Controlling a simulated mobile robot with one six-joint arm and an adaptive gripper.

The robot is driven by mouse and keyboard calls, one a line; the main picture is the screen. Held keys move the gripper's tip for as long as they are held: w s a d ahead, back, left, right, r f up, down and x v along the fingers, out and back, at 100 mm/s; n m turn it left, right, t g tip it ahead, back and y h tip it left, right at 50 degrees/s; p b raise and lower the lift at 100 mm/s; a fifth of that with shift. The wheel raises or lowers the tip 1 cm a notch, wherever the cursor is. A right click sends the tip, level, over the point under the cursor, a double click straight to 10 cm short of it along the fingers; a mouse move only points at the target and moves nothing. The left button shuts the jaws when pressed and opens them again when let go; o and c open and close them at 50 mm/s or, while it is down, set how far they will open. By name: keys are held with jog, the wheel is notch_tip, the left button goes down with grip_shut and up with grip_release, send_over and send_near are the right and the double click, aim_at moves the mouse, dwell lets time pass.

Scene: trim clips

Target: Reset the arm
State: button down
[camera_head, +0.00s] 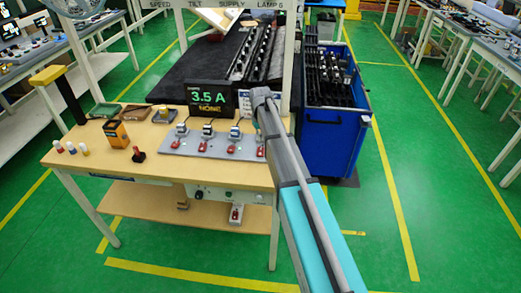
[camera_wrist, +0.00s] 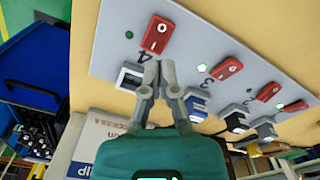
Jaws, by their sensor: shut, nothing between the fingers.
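My gripper (camera_wrist: 160,66) shows in the wrist view with its two grey fingers together and nothing between them. Its tips are in front of the grey switch panel (camera_wrist: 215,55), near the number 4 station. I cannot tell whether they touch it. In the head view my arm reaches over the right end of the panel (camera_head: 176,147), and my fingers are hidden there.
The wooden workbench (camera_head: 75,140) carries the panel, an orange-black box (camera_head: 116,134), small bottles and a 3.5 A display (camera_head: 208,98). A blue cart (camera_head: 335,140) stands close on the right. Green floor (camera_head: 440,200) is clear beyond it.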

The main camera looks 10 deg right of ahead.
jog(key=s+m, duration=0.2)
jog(key=s, duration=2.7)
